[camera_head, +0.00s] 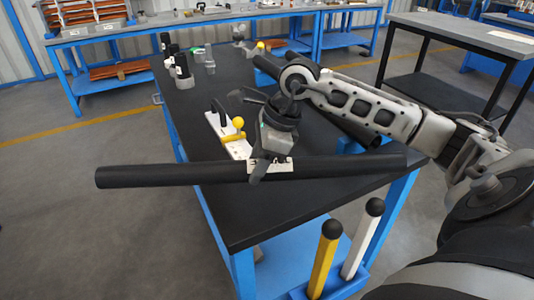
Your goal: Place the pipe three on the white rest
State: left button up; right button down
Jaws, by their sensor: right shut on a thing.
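A long black pipe (150,176) lies across the middle of the view, nearly level. A white label shows on it beside the jaws; I cannot read a number there. My right gripper (268,168) is shut on the pipe near its middle. The pipe appears above the front part of the black-topped table (255,218), with its left end out past the table's edge. A white plate (236,148) with a yellow-knobbed clamp lies on the table behind the pipe. I cannot tell for sure which thing is the white rest. My left gripper is out of view.
A yellow post (324,262) and a white post (362,240), both black-topped, stand on a blue base at the table's front. Another dark pipe (350,128) lies partly behind my right arm. Floor is clear at left.

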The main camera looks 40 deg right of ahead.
jog(key=shift+w+d+f, duration=0.1)
jog(key=shift+w+f, duration=0.65)
jog(key=shift+w, duration=0.05)
jog(key=shift+f+p, duration=0.3)
jog(key=shift+f, duration=1.25)
jog(key=shift+f, duration=0.1)
jog(key=c, duration=1.2)
grip_release()
jog(key=shift+f, duration=0.25)
jog(key=o, duration=0.4)
jog(key=shift+s+r, duration=0.1)
